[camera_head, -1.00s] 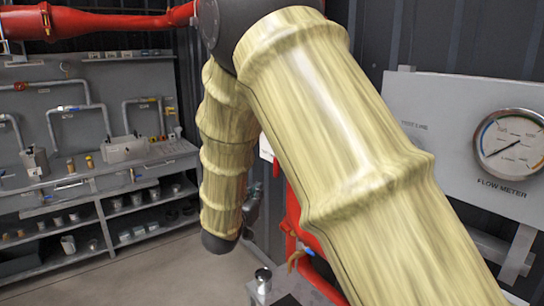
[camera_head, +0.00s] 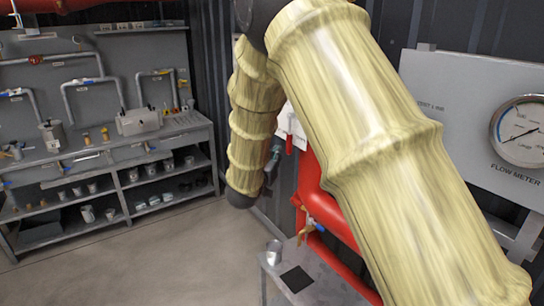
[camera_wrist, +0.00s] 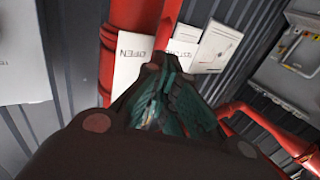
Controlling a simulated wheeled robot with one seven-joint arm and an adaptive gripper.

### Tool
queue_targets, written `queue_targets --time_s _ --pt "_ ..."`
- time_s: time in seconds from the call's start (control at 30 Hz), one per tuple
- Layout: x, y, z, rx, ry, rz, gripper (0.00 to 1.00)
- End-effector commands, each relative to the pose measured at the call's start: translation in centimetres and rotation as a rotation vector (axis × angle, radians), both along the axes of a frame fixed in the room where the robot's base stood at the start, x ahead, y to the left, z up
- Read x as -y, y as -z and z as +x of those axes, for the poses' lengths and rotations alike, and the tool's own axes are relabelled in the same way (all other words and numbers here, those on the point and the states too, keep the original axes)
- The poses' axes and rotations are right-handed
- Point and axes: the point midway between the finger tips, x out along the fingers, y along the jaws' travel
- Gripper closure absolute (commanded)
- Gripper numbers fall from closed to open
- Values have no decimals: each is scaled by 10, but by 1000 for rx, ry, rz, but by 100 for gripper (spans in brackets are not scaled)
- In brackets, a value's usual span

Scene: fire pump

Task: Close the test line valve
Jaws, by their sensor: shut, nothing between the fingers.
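My gripper (camera_wrist: 167,68) has dark green, ridged fingers that come together in front of the red pipework in the wrist view. It is shut and appears empty. In the head view, a small part of my gripper (camera_head: 271,165) shows beside the lower end of my arm. A white sign reading OPEN (camera_wrist: 130,58) and a partly covered sign starting with TEST (camera_wrist: 181,55) are behind the fingers. I cannot clearly make out the test line valve's handle in the wrist view; my fingers cover part of that area. Contact cannot be told.
Red pipes (camera_head: 343,225) run down beside my arm, with a small yellow-handled valve (camera_head: 306,230). A grey stand with a metal cup (camera_head: 274,252) is below. A flow meter (camera_head: 520,132) is at right, a shelved workbench (camera_head: 120,155) at left. The floor between is clear.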

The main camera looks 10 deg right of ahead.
Motion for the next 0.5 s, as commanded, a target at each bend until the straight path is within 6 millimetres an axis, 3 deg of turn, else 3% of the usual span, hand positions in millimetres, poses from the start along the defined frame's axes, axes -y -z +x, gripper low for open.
queue_targets --time_s 0.3,0.5 --pt "32 -4 42 0 2 1 100" --pt "44 -2 59 -1 1 1 100"
